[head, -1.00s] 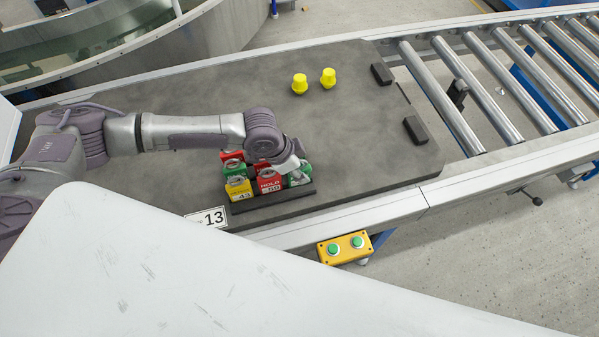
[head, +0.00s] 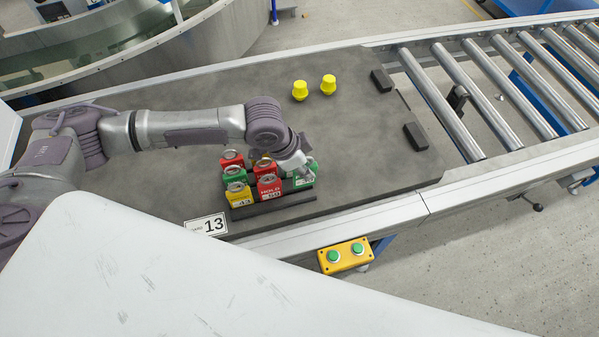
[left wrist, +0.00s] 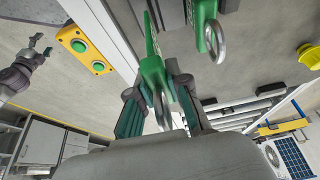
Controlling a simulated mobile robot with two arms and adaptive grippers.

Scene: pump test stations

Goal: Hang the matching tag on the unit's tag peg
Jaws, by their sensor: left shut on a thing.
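My left gripper (head: 300,171) is shut on a green tag (head: 303,180) at the right end of the tag rack (head: 272,205). In the left wrist view the fingers (left wrist: 160,105) pinch this green tag (left wrist: 153,72) near its metal ring. Another green tag (left wrist: 203,12) with a ring is beside it. Also in the rack are a red HOLD tag (head: 269,188), a yellow tag (head: 239,196), a green tag (head: 234,174) and a red tag (head: 231,158). My right gripper (left wrist: 40,45) appears open and empty in the left wrist view. I see no tag peg clearly.
The rack stands on a dark plate (head: 360,130) near its front edge, by a label with 13 (head: 207,224). Two yellow knobs (head: 300,90) and black blocks (head: 416,136) are on the plate. A roller conveyor (head: 480,90) lies right. A yellow button box (head: 344,256) hangs in front.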

